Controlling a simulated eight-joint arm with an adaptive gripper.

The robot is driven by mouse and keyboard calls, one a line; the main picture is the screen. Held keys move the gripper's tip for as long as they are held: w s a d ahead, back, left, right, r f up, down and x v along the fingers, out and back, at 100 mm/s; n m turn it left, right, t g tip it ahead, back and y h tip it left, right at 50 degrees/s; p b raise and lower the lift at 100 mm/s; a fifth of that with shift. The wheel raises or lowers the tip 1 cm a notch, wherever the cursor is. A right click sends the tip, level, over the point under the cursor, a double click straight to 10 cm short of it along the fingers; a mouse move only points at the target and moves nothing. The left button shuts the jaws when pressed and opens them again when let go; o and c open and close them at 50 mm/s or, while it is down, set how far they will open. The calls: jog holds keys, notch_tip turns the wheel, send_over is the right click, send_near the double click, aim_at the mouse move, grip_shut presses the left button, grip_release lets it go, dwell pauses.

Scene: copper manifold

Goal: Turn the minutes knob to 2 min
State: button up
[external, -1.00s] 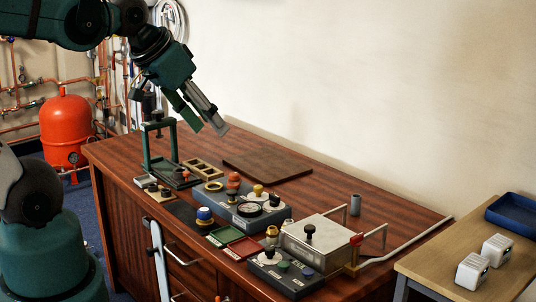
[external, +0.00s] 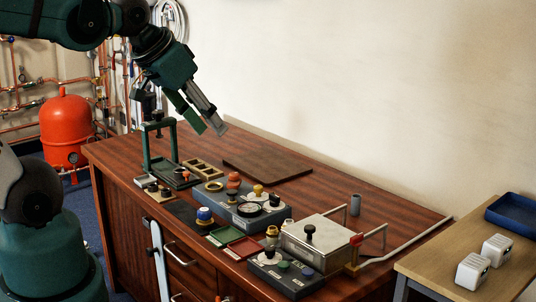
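My gripper (external: 210,129) hangs in the air above the back left of the wooden bench, its two fingers apart and nothing between them. Below and to the right of it, a grey panel (external: 226,210) carries a round dial with a white face (external: 249,209) and a yellow knob (external: 258,190). My gripper is well apart from all of these.
A green frame stand (external: 146,150) rises below my gripper. A metal box with a black-knobbed lid (external: 325,232) stands beside the control box. Red and green trays (external: 245,248) lie in front of the panel. A flat brown board (external: 267,167) lies at the back.

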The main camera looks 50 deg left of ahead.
jog(key=shift+w+d+f+n+g, duration=0.5)
jog(key=shift+w+d+f, duration=0.15)
jog(key=shift+w+f, duration=0.35)
jog(key=n+g+p, duration=0.1)
jog(key=n+g, duration=0.5)
send_over(270, 247)
jog(key=shift+f, duration=9.35)
jog(key=shift+f, duration=0.1)
jog(key=shift+f+b, duration=1.1)
jog(key=shift+f, duration=2.7)
jog(key=c, duration=0.9)
